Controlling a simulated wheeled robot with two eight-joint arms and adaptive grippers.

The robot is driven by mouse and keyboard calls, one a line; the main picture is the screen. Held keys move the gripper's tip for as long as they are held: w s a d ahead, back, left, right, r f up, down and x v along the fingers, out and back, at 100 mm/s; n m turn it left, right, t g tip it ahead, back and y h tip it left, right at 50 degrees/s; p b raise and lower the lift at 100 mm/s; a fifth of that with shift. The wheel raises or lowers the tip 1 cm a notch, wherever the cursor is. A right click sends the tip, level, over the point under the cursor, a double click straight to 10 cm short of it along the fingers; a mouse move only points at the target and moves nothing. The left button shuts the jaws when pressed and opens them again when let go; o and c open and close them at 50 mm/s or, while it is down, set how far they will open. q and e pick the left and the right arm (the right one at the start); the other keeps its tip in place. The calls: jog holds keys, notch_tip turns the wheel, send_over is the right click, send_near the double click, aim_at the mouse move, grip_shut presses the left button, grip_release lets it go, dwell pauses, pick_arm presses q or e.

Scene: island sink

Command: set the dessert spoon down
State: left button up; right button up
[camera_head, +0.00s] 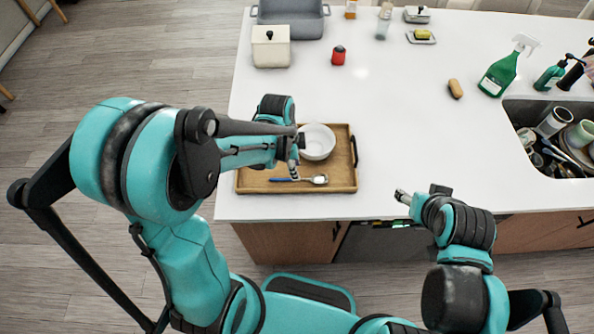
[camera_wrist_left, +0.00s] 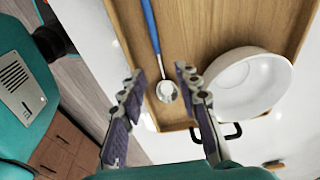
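The dessert spoon (camera_head: 318,179), with a blue handle and a metal bowl, lies on the wooden tray (camera_head: 340,185) near its front edge. The spoon also shows in the left wrist view (camera_wrist_left: 154,42). My left gripper (camera_head: 295,163) is over the tray, just above the spoon. In the left wrist view its fingers (camera_wrist_left: 160,72) are apart, with nothing held between them; the spoon's bowl end shows beyond the gap. My right gripper (camera_head: 405,197) is by the counter's front edge, away from the tray; its finger opening is unclear.
A white bowl (camera_head: 318,142) stands on the tray right beside my left gripper. A spray bottle (camera_head: 499,74) stands by the cluttered sink (camera_head: 520,108) at right. The middle of the counter is clear.

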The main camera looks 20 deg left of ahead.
pick_arm(q)
jog(key=s+a+r+n+t+y, duration=0.1)
jog(key=s+a+r+n+t, duration=0.1)
jog(key=r+n, duration=0.5)
jog(key=s+a+r+n+t+p, duration=0.1)
jog(key=s+a+r+n+t, duration=0.1)
jog(key=s+r+n+t, duration=0.2)
notch_tip(320, 180, up, 4)
jog(key=s+n, duration=0.2)
jog(key=n, duration=0.2)
jog(key=shift+s+a+r+t+y, duration=0.25)
jog(key=shift+s+a+t+y, duration=0.1)
jog(key=shift+t+y, duration=0.05)
jog(key=shift+f, duration=0.1)
notch_tip(320, 180, down, 11)
jog(key=b, duration=1.1)
jog(key=shift+f, duration=0.15)
